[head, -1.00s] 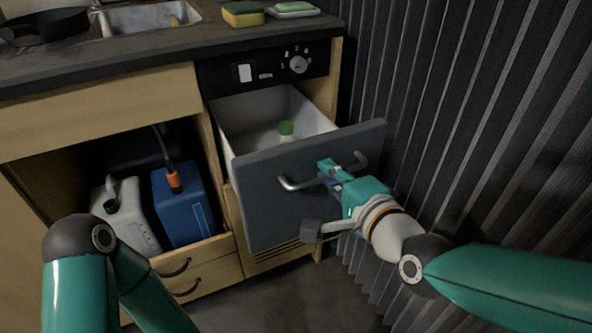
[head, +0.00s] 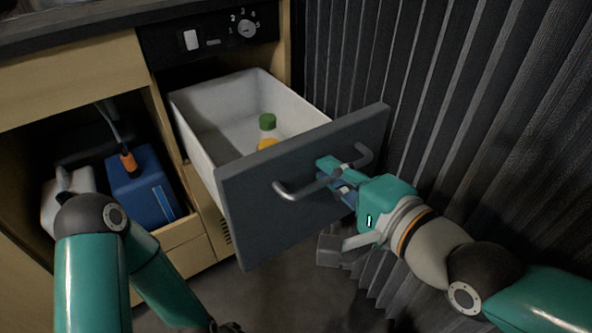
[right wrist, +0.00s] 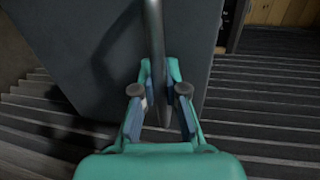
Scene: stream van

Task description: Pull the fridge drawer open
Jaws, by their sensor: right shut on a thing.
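The fridge drawer (head: 300,185) has a dark grey front and a white inner bin (head: 205,108). It stands well out from the cabinet. My right gripper (head: 338,175) is shut on the drawer's metal bar handle (head: 297,190), near the handle's right part. In the right wrist view the handle bar (right wrist: 156,60) runs between the two fingers (right wrist: 160,100). My left arm comes in at the lower left, and its fingertips are not clearly in view.
The control panel (head: 215,38) with a dial is above the drawer. A blue canister (head: 145,190) and a whitish canister (head: 62,195) stand in the open compartment at left. A dark corrugated curtain (head: 440,120) hangs close on the right.

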